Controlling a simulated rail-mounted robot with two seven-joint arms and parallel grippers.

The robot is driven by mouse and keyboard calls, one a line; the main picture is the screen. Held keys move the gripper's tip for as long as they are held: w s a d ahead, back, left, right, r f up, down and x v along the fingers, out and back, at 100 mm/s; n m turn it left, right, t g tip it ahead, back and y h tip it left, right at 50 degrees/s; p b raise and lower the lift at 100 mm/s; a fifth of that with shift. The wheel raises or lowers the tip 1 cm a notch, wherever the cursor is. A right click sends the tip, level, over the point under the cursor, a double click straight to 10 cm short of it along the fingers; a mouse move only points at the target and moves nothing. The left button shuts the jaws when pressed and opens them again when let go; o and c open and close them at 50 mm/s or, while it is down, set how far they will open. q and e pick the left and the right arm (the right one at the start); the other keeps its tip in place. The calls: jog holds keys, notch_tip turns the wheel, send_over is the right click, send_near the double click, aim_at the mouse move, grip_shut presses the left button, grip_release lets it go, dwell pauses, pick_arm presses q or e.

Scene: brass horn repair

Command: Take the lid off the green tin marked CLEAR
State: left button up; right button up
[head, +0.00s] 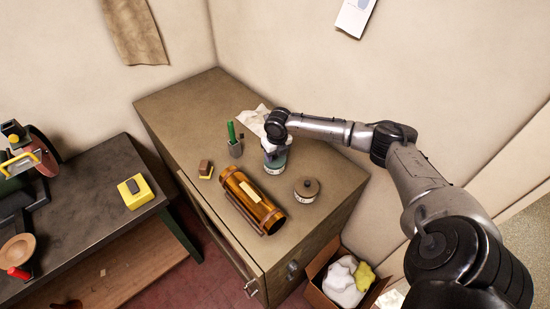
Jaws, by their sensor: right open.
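A small green tin (275,164) stands on the brown cabinet top, right of its middle. My right gripper (271,149) comes down over the tin from above and is open. The gripper and wrist hide the top of the tin, so its lid is not clear to see. Whether the fingers touch it I cannot tell. The marking on the tin is too small to read. My left gripper is not in view.
On the cabinet (177,104), an amber cylinder (252,200) lies in front of the tin, a brown-lidded jar (306,190) stands to its right and a grey cup (236,148) to its left. A small block (205,170) and crumpled cloth (250,116) lie nearby. The cabinet's back left is clear.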

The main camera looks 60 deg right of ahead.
jog(key=shift+f, duration=0.25)
jog(key=shift+c, duration=0.2)
grip_shut()
jog(key=shift+r, duration=0.15)
